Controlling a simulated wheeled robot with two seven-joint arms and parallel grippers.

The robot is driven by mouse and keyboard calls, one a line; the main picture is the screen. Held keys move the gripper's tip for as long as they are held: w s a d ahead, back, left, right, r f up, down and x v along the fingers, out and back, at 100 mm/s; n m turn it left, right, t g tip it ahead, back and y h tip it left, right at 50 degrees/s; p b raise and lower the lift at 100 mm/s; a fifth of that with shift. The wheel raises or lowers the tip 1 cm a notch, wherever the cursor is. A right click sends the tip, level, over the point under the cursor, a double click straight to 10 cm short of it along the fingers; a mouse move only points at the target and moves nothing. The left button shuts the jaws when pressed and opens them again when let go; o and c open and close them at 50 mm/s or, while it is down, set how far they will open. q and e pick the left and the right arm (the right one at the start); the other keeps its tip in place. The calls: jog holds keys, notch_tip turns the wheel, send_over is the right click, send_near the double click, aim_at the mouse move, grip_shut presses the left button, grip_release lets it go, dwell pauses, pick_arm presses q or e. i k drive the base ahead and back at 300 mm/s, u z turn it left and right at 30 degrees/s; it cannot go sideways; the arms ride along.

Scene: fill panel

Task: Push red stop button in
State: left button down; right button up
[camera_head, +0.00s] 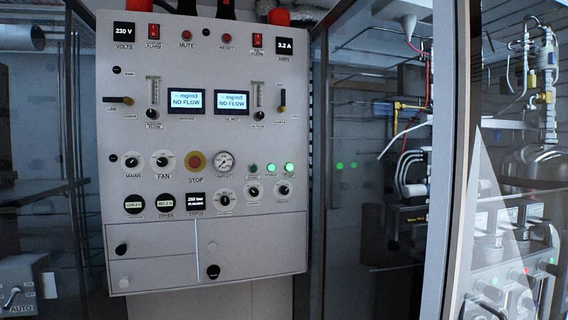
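The red stop button (195,161) sits in a yellow ring near the middle of the grey control panel (245,130), with the label "STOP" below it. It lies between the fan knob (162,159) and a round gauge (224,161). From this angle I cannot tell how far the button stands out. Neither of my grippers is in the view, and nothing covers the button.
Two "NO FLOW" displays (187,101) are above the button, with small levers and knobs around them. A glass door with a metal frame (438,160) stands to the right. The space before the panel looks clear.

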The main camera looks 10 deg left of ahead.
aim_at(194, 162)
jog(key=z, duration=0.75)
jog(key=k, duration=1.4)
jog(key=u, duration=1.15)
jog(key=k, duration=0.65)
jog(key=z, duration=0.35)
jog(key=i, duration=2.85)
jog(key=u, duration=0.4)
